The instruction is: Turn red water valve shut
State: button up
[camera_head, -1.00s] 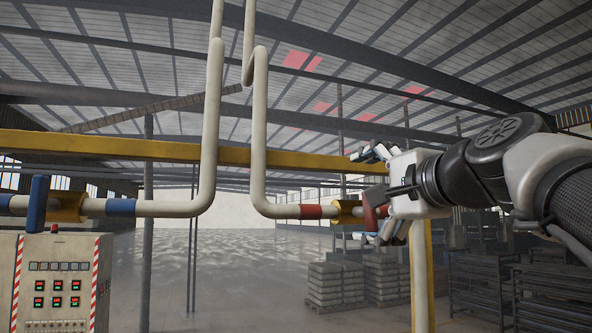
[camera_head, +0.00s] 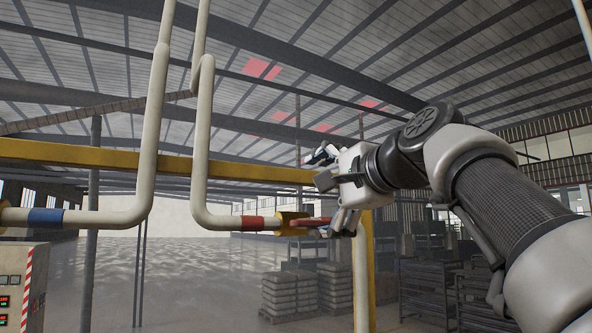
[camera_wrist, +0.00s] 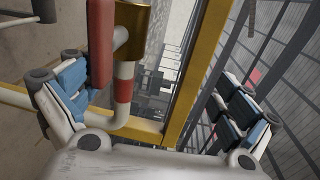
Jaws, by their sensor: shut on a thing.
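The red valve handle (camera_head: 316,222) sits at the yellow valve body (camera_head: 292,222) on the right-hand white pipe, next to a red band (camera_head: 253,223). It lies roughly along the pipe's line in the head view, its far end partly hidden by my gripper. In the wrist view the handle (camera_wrist: 99,45) hangs beside the left finger, with the valve body (camera_wrist: 133,25) behind it. My gripper (camera_head: 331,188) is at the handle, one finger above it and one beside it.
A yellow beam (camera_head: 100,157) runs behind the pipes, with a yellow post (camera_head: 363,280) below my gripper. Another white pipe with a blue band (camera_head: 45,217) is at left, above a control cabinet (camera_head: 18,285). Stacked blocks (camera_head: 292,294) and dark racks (camera_head: 425,285) stand behind.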

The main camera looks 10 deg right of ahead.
jog(key=shift+s+a+r, duration=0.25)
jog(key=shift+s+r, duration=0.25)
jog(key=shift+s, duration=0.1)
jog(key=shift+c, duration=0.2)
jog(key=shift+s+d+f+b, duration=0.1)
jog(key=shift+s+f+b, duration=0.05)
jog(key=shift+s+b, duration=0.55)
jog(key=f+b+v, duration=0.2)
jog(key=v, duration=1.5)
jog(key=shift+s+f, duration=0.2)
jog(key=shift+s, duration=0.25)
